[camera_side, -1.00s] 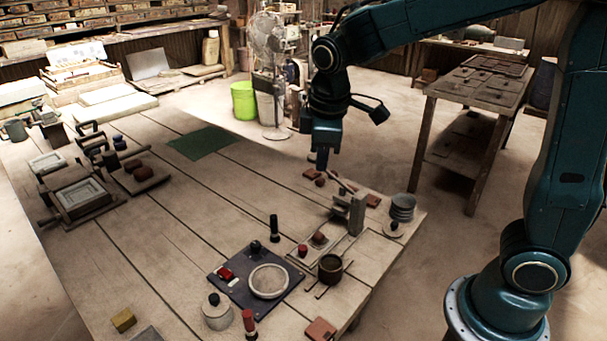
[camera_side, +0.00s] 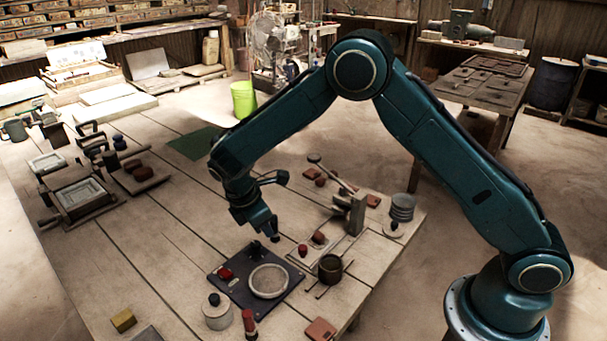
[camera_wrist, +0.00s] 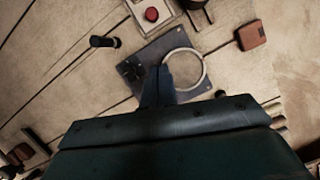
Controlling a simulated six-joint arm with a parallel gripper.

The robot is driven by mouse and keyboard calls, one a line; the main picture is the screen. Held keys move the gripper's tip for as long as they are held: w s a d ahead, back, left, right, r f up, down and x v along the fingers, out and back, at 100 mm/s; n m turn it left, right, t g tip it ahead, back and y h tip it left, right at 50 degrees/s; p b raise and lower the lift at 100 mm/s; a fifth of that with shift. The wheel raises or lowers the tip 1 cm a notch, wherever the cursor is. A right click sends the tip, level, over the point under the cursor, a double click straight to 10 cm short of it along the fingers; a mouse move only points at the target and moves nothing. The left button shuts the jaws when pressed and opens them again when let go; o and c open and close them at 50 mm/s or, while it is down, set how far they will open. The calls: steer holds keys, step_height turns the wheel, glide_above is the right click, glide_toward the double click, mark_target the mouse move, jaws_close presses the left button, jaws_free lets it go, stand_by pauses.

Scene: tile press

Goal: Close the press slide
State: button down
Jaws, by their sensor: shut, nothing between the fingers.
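My gripper (camera_side: 272,238) points down above the back edge of a dark plate (camera_side: 232,291), with its fingers shut and empty. The plate carries a black knob (camera_side: 256,248), a red part (camera_side: 225,274) and a pale ring (camera_side: 268,281). In the wrist view my fingers (camera_wrist: 160,72) overlap the plate (camera_wrist: 150,52) between its knob (camera_wrist: 131,69) and ring (camera_wrist: 203,68). Contact cannot be told. Which part is the press slide is not clear. A pale framed tray with a red knob (camera_side: 318,237) lies right of the plate.
A dark pot (camera_side: 330,268), a lidded pale jar (camera_side: 217,312) and a red-topped cylinder (camera_side: 249,322) stand close to the plate. A grey upright post (camera_side: 357,212) stands behind. A black cylinder shows in the wrist view (camera_wrist: 105,41). The table's middle left is clear.

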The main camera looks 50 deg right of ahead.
mark_target(320, 233)
steer(key=f, duration=0.3)
steer(key=shift+w+a+n, duration=0.15)
steer(key=shift+a+n, duration=0.2)
steer(key=shift+n, duration=0.05)
steer(key=x, duration=0.9)
steer(key=shift+d+f, duration=0.3)
steer(key=shift+d, duration=0.05)
steer(key=shift+s+d, duration=0.2)
steer(key=shift+d, duration=0.3)
steer(key=shift+s+d, duration=0.25)
steer(key=shift+d, duration=0.3)
steer(key=shift+s+d, duration=0.25)
steer(key=shift+d, duration=0.65)
steer(key=d, duration=1.2)
